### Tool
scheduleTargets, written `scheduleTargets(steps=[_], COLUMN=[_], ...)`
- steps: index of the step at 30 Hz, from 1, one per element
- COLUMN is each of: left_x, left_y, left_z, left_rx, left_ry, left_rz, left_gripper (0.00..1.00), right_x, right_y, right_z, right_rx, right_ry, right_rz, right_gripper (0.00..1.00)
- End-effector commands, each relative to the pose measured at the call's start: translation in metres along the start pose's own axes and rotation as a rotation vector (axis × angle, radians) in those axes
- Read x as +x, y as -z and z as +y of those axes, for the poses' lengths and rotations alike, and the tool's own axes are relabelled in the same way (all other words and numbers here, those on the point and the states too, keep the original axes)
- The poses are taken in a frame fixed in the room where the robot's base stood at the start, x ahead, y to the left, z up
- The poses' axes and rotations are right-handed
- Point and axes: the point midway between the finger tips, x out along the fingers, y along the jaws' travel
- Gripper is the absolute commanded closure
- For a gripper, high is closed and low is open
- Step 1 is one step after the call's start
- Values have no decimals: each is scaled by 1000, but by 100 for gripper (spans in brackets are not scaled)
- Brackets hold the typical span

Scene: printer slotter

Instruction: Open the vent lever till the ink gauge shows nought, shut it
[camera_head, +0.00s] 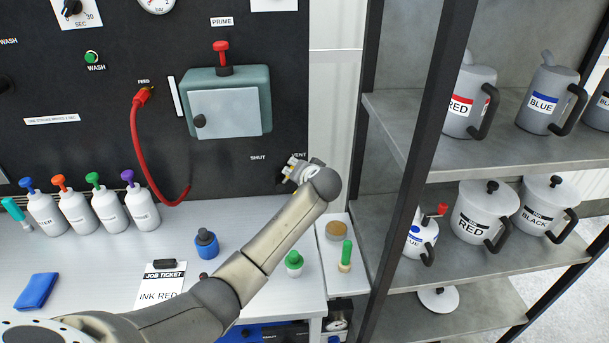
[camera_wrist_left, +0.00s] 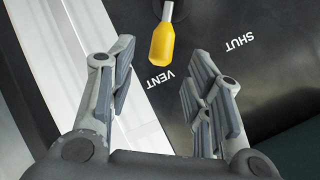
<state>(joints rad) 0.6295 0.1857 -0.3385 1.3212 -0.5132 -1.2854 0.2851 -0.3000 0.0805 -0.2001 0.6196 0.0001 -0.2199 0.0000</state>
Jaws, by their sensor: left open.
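The vent lever (camera_wrist_left: 162,42) has a yellow handle and shows between the open fingers in the left wrist view. It points toward the VENT label (camera_wrist_left: 161,80); the SHUT label (camera_wrist_left: 238,46) is to its right there. My left gripper (camera_wrist_left: 160,95) is open and empty, its fingers on either side of the line to the lever, with the handle just beyond the fingertips. In the head view my left gripper (camera_head: 287,172) is at the panel beside the VENT label and hides most of the lever. The ink gauge (camera_head: 157,3) may be the round dial cut by the top edge; its needle is unreadable.
A teal box (camera_head: 228,100) with a red-topped knob and a red hose (camera_head: 137,150) are on the panel left of the arm. Shelves (camera_head: 420,125) with pots are right.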

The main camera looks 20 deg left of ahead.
Motion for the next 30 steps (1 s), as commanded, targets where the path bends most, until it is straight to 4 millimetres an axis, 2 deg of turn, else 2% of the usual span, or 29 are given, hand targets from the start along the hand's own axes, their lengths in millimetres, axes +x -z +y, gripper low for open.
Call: scheduleTargets(steps=[6,12,30], left_x=[-37,-59,-64], left_y=[0,0,0], left_z=[0,0,0], left_rx=[0,1,1], left_ry=[-1,0,0], left_rz=[1,1,0], left_gripper=[54,54,54], right_x=[0,0,0], right_y=[0,0,0], right_z=[0,0,-1], right_rx=[0,0,0], right_ry=[0,1,1], right_rz=[0,0,0], right_gripper=[60,60,60])
